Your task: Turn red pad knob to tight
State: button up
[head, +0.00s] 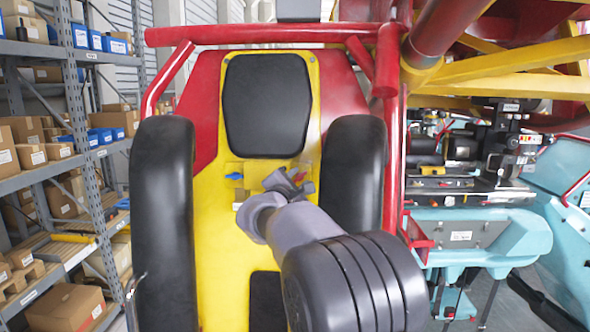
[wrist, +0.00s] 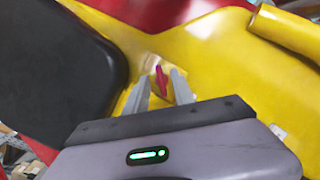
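The red pad knob (wrist: 160,82) sits on a yellow plate on the yellow seat panel. In the wrist view it appears between my gripper's two fingers, with a visible gap on each side. My gripper (wrist: 160,82) is open and empty, its fingers pointing at the panel. In the head view only a small part of the red knob (head: 299,177) shows, behind my gripper (head: 291,186). I cannot tell how deep the fingertips reach around the knob. The knob's markings are not readable.
A blue knob (head: 234,176) is on the panel's left side. A black back pad (head: 266,105) is above the knobs. Black side bolsters (head: 163,220) flank the panel, the right one (head: 354,165) close to my arm. Red frame tubes (head: 270,33) cross above. Shelves (head: 60,160) stand left.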

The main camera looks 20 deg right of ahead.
jog(key=shift+w+d, duration=0.45)
jog(key=shift+w, duration=0.1)
grip_shut()
jog(key=m+g+b, duration=0.1)
jog(key=m+b, duration=0.1)
jog(key=m, duration=0.2)
jog(key=shift+g, duration=0.3)
jog(key=shift+m+g, duration=0.7)
jog(key=shift+m, duration=1.6)
